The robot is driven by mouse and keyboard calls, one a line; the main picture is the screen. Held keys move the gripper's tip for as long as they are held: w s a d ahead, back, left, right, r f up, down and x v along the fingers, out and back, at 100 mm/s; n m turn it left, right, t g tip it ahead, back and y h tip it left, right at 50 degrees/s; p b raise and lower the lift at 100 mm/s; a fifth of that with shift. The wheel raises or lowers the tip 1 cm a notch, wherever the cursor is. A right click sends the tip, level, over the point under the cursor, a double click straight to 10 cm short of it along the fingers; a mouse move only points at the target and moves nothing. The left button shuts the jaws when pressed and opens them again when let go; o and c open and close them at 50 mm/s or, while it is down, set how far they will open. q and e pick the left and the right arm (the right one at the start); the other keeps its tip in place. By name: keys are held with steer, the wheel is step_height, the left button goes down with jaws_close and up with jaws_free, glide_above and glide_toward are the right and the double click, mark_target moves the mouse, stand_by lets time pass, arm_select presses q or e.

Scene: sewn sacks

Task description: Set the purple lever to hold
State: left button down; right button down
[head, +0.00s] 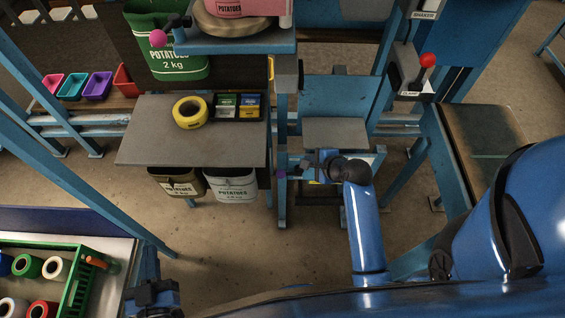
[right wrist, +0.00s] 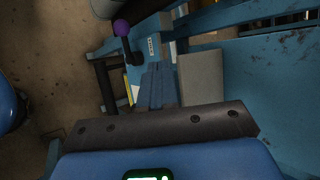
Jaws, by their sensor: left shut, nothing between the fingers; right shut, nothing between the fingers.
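The purple lever (right wrist: 122,28) has a round purple knob on a dark stem in the right wrist view. Its stem slants up and left from a pivot beside a small white label (right wrist: 151,47), whose text I cannot read. In the head view the purple knob (head: 281,174) shows small, on the blue frame just left of my right gripper (head: 308,164). In the right wrist view my right gripper (right wrist: 157,86) is shut and empty, below and right of the knob and apart from it. My left gripper (head: 153,292) is shut and empty at the lower left, beside the crate.
A grey table (head: 150,140) holds yellow tape (head: 190,112). Potato sacks (head: 232,185) hang below it. A pink-knobbed lever (head: 158,38) is at upper left and a red-knobbed one (head: 428,60) at upper right. A green crate (head: 82,285) holds several rolls.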

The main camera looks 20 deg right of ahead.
steer(key=s+m, duration=0.1)
steer(key=s+a+f+m+g, duration=0.2)
steer(key=shift+s+y, duration=0.2)
steer(key=shift+y, duration=0.2)
steer(key=shift+w+d+f, duration=0.1)
steer(key=shift+w+f, duration=0.05)
steer(key=shift+w, duration=0.05)
steer(key=shift+f, duration=0.1)
steer(key=b, duration=0.1)
glide_toward(283, 174)
steer(key=x, duration=0.6)
steer(key=shift+w+f, duration=0.3)
